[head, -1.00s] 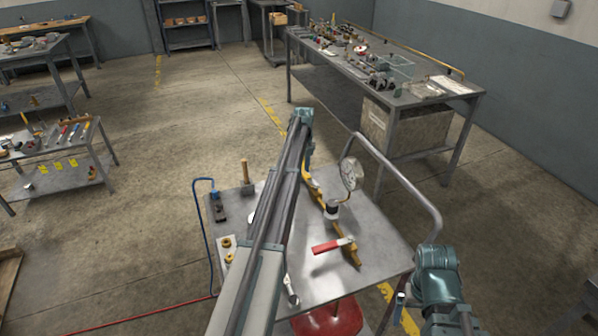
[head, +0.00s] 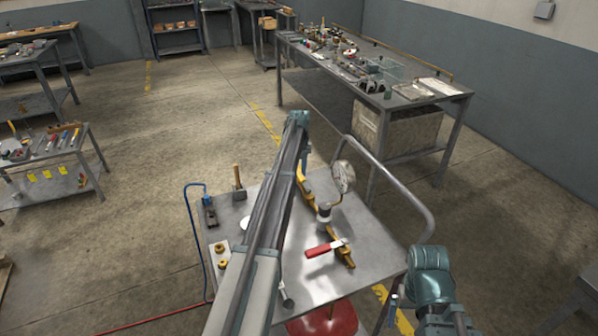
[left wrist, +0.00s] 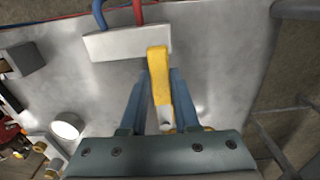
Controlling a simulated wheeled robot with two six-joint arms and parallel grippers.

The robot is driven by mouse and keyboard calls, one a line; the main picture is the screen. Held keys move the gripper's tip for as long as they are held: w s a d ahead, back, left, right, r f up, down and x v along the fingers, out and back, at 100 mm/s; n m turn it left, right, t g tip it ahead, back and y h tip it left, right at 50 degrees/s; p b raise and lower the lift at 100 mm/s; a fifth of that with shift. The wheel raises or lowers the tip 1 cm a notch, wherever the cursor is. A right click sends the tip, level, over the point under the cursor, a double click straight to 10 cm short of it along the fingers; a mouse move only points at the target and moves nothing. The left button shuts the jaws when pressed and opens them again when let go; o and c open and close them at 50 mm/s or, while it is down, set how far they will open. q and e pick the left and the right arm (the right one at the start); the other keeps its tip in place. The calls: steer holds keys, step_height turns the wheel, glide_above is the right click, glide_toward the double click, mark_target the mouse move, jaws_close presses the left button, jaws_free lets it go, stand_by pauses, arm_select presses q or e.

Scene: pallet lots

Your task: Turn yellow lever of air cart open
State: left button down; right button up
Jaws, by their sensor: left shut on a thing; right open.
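The yellow lever (left wrist: 157,72) stands between my left gripper's fingers in the left wrist view, its upper end in front of a pale block. My left gripper (left wrist: 158,98) is shut on it. In the head view, my left arm reaches over the air cart (head: 375,235), and the left gripper is mostly hidden by its own wrist near the far end of a yellow pipe (head: 334,243). The pipe carries a round gauge (head: 343,177) and a red handle (head: 325,248). My right gripper (head: 394,308) hangs by the cart's near right corner, small and hard to make out, apart from the lever.
A blue hose (head: 190,235) loops at the cart's left side. The cart's bent push rail (head: 415,205) rises on its right. A red tank (head: 325,321) sits under the near edge.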

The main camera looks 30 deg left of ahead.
mark_target(300, 174)
arm_select(q)
steer(key=c, duration=0.6)
jaws_free()
steer(key=shift+d, duration=0.1)
steer(key=shift+c, duration=0.2)
steer(key=shift+r, duration=0.15)
step_height(300, 174, up, 14)
steer(key=p, duration=1.3)
steer(key=shift+f+p, duration=0.2)
steer(key=shift+p, duration=0.2)
